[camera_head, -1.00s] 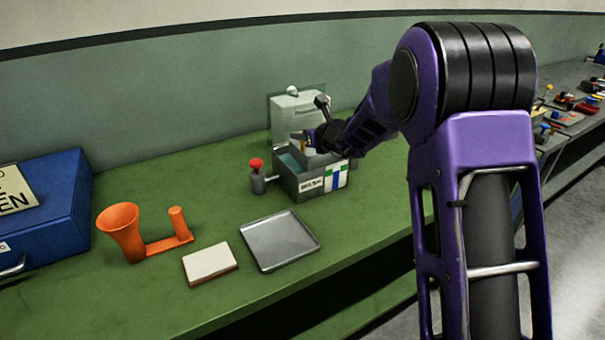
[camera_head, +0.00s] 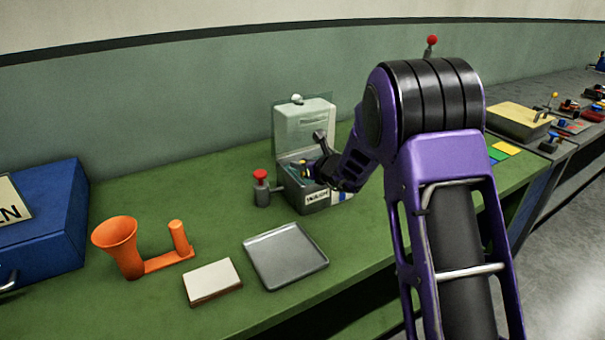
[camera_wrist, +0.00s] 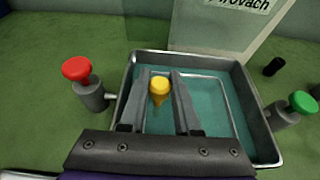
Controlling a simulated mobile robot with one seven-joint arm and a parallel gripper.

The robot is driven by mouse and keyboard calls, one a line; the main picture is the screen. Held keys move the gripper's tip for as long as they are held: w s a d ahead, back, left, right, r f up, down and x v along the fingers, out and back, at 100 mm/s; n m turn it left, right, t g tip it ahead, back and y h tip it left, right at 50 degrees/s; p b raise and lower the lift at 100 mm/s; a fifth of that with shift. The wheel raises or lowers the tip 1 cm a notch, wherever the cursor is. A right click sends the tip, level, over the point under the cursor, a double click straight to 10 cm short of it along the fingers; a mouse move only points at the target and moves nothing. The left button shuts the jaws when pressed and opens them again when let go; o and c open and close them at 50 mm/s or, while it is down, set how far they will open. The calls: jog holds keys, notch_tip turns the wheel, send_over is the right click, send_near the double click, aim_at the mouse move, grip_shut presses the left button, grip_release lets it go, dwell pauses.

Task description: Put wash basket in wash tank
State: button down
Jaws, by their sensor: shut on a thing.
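The wash tank (camera_head: 307,199) is a grey box with a label on its front and its lid (camera_head: 306,118) standing open behind. In the wrist view the tank (camera_wrist: 262,125) holds teal liquid. My gripper (camera_head: 308,169) is over the tank opening; in the wrist view its fingers (camera_wrist: 160,92) are on either side of a yellow knob (camera_wrist: 160,86), shut on it. The knob appears to be the handle of the wash basket, whose thin pale rectangular rim (camera_wrist: 222,76) shows inside the tank walls. The basket's lower part is hidden, so I cannot tell whether it touches the bottom.
A red-knobbed post (camera_head: 261,187) stands left of the tank; a green-knobbed one (camera_wrist: 301,102) is on its right. A grey tray (camera_head: 285,257), a white block (camera_head: 212,282), an orange funnel holder (camera_head: 122,245) and a blue box (camera_head: 45,225) occupy the green bench.

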jog(key=shift+f, duration=1.2)
jog(key=shift+f, duration=0.2)
jog(key=c, duration=0.6)
grip_release()
jog(key=shift+r, duration=0.2)
jog(key=shift+s+d+r, duration=0.1)
jog(key=shift+s+d, duration=0.05)
jog(key=v, duration=1.1)
jog(key=shift+s+d+r, duration=0.1)
jog(key=shift+s, duration=0.15)
